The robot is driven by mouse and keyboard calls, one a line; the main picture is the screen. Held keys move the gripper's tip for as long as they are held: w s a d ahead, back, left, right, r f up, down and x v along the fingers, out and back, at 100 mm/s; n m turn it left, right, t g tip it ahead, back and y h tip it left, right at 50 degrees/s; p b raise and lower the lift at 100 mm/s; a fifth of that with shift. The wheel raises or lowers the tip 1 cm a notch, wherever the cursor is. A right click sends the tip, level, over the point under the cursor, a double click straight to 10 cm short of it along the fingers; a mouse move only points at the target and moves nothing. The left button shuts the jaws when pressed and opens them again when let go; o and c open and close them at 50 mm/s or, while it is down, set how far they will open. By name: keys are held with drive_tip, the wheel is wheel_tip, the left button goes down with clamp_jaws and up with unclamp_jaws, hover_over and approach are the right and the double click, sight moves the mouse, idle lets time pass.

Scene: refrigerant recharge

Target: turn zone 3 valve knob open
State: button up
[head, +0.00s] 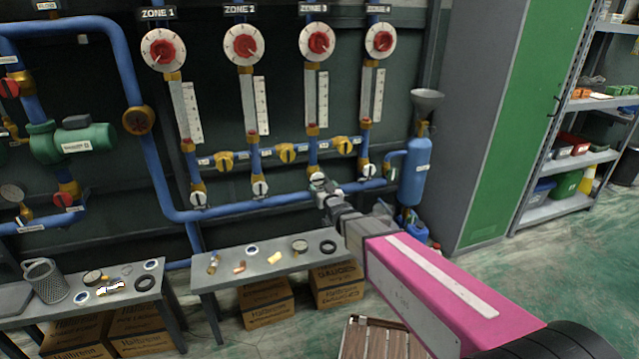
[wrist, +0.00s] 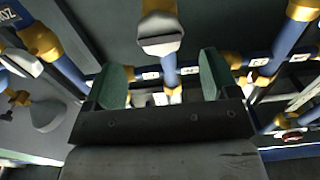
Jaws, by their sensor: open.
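The zone 3 column stands under the ZONE 3 label, with a red-centred dial (head: 317,42) at its top. Its lower valve has a white knob (head: 318,178) at the brass fitting near the blue pipe. My gripper (head: 325,191) is right at this knob and partly covers the fitting. In the wrist view, a white knob (wrist: 160,38) with a raised bar lies ahead, between the lines of the two green fingers. My gripper (wrist: 164,74) is open and the space between its fingers is empty. I cannot tell whether a finger touches the knob.
Similar white knobs sit on the zone 2 (head: 260,188) and zone 4 (head: 369,171) columns. Yellow valves (head: 287,153) line the blue pipe above. A blue cylinder (head: 414,170) with a funnel stands right. A grey bench (head: 226,279) with small parts is below.

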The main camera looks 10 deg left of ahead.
sight(318, 180)
drive_tip(key=x, duration=0.5)
drive_tip(key=shift+d, duration=0.1)
drive_tip(key=c, duration=0.9)
drive_tip(key=shift+n, duration=2.2)
drive_tip(key=shift+s, duration=0.1)
drive_tip(key=n, duration=0.4)
drive_tip(key=shift+n, duration=0.3)
